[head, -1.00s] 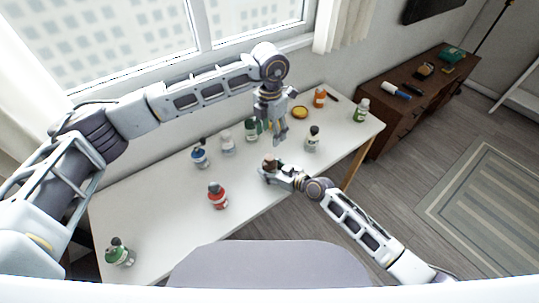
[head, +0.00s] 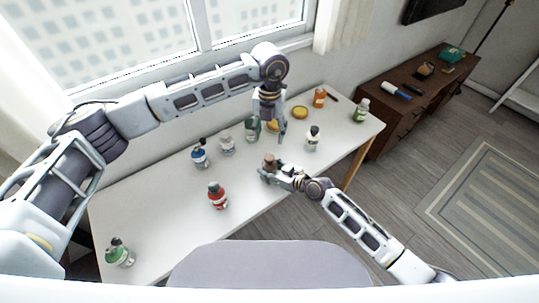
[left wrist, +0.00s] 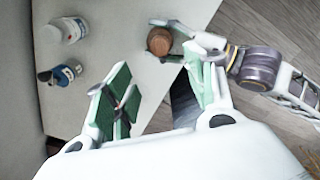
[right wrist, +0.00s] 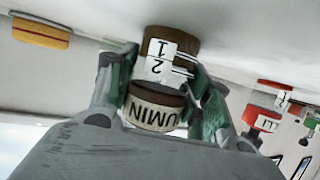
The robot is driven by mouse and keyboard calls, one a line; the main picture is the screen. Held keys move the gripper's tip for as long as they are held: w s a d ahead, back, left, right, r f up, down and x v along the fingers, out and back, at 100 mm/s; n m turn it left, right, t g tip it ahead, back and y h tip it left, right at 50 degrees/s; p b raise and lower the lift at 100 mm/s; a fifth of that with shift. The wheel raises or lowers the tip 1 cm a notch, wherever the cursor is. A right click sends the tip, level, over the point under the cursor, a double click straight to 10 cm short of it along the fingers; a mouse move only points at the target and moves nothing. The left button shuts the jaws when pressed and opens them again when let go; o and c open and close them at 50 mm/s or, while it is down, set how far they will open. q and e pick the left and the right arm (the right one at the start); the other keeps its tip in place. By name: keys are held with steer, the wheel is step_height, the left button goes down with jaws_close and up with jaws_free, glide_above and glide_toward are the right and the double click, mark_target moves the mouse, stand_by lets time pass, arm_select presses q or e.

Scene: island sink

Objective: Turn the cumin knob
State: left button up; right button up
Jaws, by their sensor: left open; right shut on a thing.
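The cumin jar (head: 269,159) has a round brown top. It stands near the table's front edge. In the right wrist view the jar (right wrist: 152,113) shows a CUMIN label and a white band with the numbers 1 and 2. My right gripper (head: 268,176) is shut around its side. My left gripper (head: 275,138) is open and empty, pointing down above and behind the jar. In the left wrist view the jar's brown top (left wrist: 159,41) lies beyond the open left fingers (left wrist: 163,88), apart from them.
On the white table (head: 160,220) stand a red bottle (head: 217,196), a blue bottle (head: 200,154), a white bottle (head: 227,145), a dark-topped bottle (head: 312,139), a green bottle (head: 119,252) and several others.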

mark_target(270, 157)
arm_select(q)
steer(key=shift+f, duration=0.15)
steer(key=shift+f, duration=5.9)
steer(key=c, duration=1.1)
steer(key=shift+o, duration=0.2)
steer(key=shift+m, duration=0.3)
steer(key=shift+m, duration=2.5)
